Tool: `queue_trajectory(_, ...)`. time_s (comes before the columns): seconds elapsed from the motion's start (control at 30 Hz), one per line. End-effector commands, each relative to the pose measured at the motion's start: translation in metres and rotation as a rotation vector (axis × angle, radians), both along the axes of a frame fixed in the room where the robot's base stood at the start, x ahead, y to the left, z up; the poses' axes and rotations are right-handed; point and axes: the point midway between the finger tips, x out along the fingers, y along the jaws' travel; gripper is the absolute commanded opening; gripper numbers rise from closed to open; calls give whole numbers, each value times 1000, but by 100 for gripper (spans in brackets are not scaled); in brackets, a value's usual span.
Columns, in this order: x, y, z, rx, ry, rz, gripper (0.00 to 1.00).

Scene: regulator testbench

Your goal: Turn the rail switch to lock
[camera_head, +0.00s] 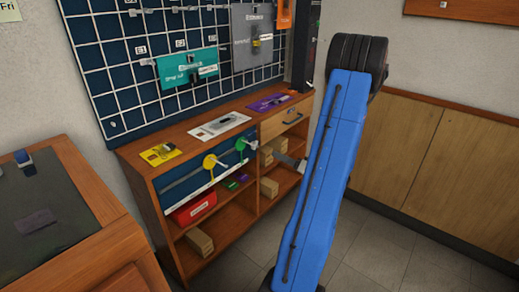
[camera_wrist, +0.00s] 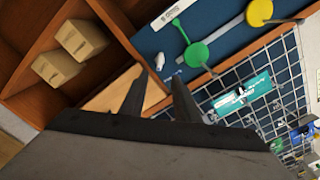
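A dark blue panel (camera_head: 197,184) on the cabinet front carries a pale straight rail (camera_wrist: 232,31). A yellow round piece with a thin lever (camera_head: 210,161) and a green round piece with a thin lever (camera_head: 241,144) are on it. The wrist view shows the green piece (camera_wrist: 196,54), its lever pointing up-left, and the yellow piece (camera_wrist: 259,12) at the rail's upper right end. A small white part (camera_wrist: 160,62) sits near the green piece. My gripper (camera_wrist: 158,80) is open and empty, close to the panel's drawer-side end.
A wooden drawer (camera_head: 281,122) is right of the panel. Shelves below hold wooden blocks (camera_head: 199,242) and a red box (camera_head: 194,208). Cards, including a yellow one (camera_head: 161,154), lie on the cabinet top. A wire grid board (camera_head: 120,75) hangs behind. The floor (camera_head: 355,252) in front is clear.

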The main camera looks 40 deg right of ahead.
Motion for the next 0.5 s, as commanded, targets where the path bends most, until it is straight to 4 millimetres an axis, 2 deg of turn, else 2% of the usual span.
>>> queue_trajectory(0.5,79,7,-1,0,1,2,29)
